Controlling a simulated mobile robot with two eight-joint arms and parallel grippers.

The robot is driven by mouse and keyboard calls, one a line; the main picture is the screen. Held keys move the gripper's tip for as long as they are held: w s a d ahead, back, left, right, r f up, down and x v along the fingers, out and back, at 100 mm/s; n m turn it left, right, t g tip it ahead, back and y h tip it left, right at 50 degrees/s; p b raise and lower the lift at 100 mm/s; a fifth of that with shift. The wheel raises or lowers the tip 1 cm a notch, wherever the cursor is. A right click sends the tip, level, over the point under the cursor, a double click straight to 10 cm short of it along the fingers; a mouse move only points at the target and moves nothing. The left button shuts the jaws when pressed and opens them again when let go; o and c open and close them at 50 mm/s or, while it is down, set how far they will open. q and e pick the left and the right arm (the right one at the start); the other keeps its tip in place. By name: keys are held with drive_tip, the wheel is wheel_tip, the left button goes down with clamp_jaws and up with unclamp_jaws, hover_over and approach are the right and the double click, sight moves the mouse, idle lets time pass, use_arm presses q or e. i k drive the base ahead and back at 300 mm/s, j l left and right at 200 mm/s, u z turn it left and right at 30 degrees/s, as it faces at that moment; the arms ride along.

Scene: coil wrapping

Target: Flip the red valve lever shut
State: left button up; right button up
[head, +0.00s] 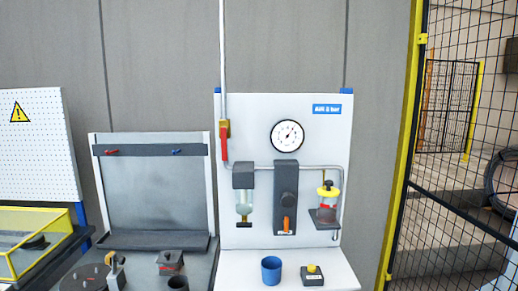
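The red valve lever (225,147) hangs down along the grey pipe at the upper left of the white panel (258,125). It stands upright, in line with the pipe. Its top end joins a brass valve body (225,127) on the pipe. Neither of my grippers shows in the head view, so their state and distance from the lever cannot be seen.
The panel also carries a round gauge (288,136), a dark block with an orange handle (286,223) and a glass bowl (244,203). A mesh fence (455,140) is at right.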

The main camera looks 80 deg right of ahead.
sight(224, 130)
drive_tip(key=z, duration=2.5)
